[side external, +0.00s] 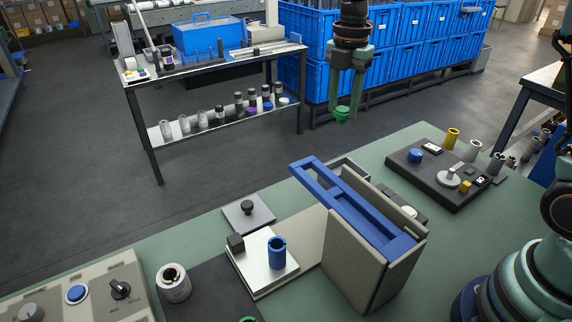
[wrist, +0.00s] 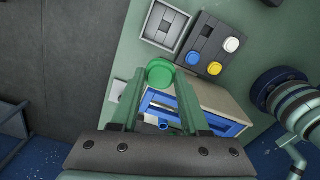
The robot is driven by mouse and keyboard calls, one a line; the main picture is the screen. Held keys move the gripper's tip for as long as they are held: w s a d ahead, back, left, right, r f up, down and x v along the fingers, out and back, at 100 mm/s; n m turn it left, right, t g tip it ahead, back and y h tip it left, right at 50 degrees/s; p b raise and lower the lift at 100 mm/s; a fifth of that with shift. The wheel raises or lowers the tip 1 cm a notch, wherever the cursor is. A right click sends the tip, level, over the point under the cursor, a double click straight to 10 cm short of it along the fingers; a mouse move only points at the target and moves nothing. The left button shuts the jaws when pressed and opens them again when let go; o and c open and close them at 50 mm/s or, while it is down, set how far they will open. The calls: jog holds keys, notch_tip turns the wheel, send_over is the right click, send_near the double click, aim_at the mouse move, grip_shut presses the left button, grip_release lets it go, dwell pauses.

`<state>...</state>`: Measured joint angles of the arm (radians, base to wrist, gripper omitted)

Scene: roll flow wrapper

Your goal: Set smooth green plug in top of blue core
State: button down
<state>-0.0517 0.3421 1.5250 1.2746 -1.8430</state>
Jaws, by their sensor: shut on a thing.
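My gripper (side external: 342,108) is shut on the green plug (side external: 342,114) and holds it high in the air, above and behind the table. In the wrist view the green plug (wrist: 160,72) sits between the fingertips of my gripper (wrist: 157,85). The blue core (side external: 277,253) stands upright on a pale square plate at the front of the table, to the left of the grey housing. In the side view it is well below and to the left of the plug. In the wrist view a small blue round end (wrist: 163,124) shows between the fingers; I cannot tell if it is the core.
A grey housing with a blue frame (side external: 352,205) stands tall beside the core. A dark board (side external: 432,185) with small parts lies at the right. A control box (side external: 85,295) and a metal roll (side external: 173,283) are at the left front. A black knob (side external: 248,208) stands behind the core.

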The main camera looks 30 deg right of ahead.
jog(key=s+a+f+n, duration=0.3)
jog(key=s+a, duration=0.3)
jog(key=a, duration=0.6)
jog(key=s+a+f+n, duration=0.25)
jog(key=s+a, duration=0.35)
jog(key=a, duration=0.5)
jog(key=shift+w+a+f, duration=0.1)
jog(key=shift+w+f, duration=0.05)
jog(key=shift+f, duration=1.1)
jog(key=shift+w+f, duration=0.1)
jog(key=shift+f, duration=1.1)
jog(key=shift+f, duration=1.1)
grip_release()
